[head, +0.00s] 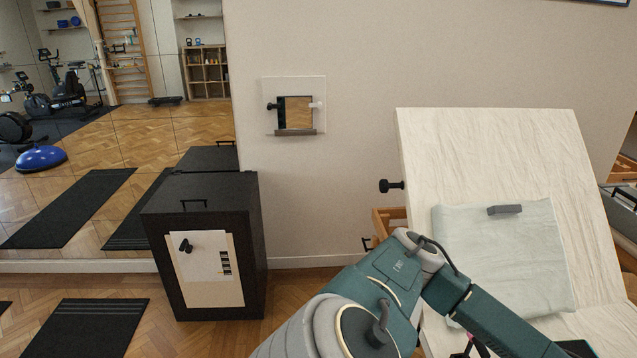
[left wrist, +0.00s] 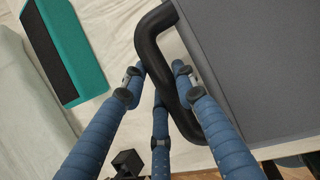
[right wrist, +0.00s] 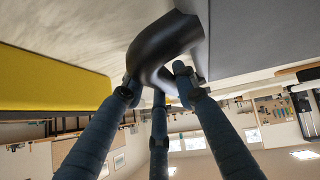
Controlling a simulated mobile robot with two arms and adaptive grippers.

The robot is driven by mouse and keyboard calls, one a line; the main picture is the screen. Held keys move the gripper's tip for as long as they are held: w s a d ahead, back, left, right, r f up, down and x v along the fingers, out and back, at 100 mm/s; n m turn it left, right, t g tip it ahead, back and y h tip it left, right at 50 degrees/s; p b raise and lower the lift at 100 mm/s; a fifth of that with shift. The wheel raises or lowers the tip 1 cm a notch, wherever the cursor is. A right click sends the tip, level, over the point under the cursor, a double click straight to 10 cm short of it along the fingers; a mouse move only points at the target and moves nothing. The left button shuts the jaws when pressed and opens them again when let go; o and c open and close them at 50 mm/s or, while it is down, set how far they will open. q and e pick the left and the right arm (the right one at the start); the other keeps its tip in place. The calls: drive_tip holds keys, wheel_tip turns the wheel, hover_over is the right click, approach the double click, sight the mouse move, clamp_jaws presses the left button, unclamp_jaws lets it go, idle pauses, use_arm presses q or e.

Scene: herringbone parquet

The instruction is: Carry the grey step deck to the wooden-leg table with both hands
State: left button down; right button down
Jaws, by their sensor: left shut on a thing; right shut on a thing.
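The grey step deck (left wrist: 265,70) fills the right side of the left wrist view, with a curved black handle (left wrist: 155,38) at its edge. My left gripper (left wrist: 157,82) has its blue fingers closed around that handle. In the right wrist view the deck (right wrist: 260,28) is at the upper right, and my right gripper (right wrist: 154,88) is closed around another black handle (right wrist: 165,45). The deck and both gripper tips are not clearly seen there. I cannot tell whether the deck touches the tabletop.
A pale cloth (head: 490,255) with a small grey bar (head: 504,210) lies on the tabletop. A teal and black block (left wrist: 75,45) and a yellow block (right wrist: 50,80) are near the deck. A black cabinet (head: 205,210) and dark mat (head: 80,325) are at the left.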

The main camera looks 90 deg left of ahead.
use_arm(q)
drive_tip(key=shift+w, duration=0.1)
idle(0.3)
drive_tip(key=c, duration=1.3)
unclamp_jaws()
drive_tip(key=shift+s+f, duration=0.15)
drive_tip(key=shift+s, duration=0.05)
use_arm(e)
drive_tip(key=c, duration=1.3)
unclamp_jaws()
drive_tip(key=shift+s+f, duration=0.1)
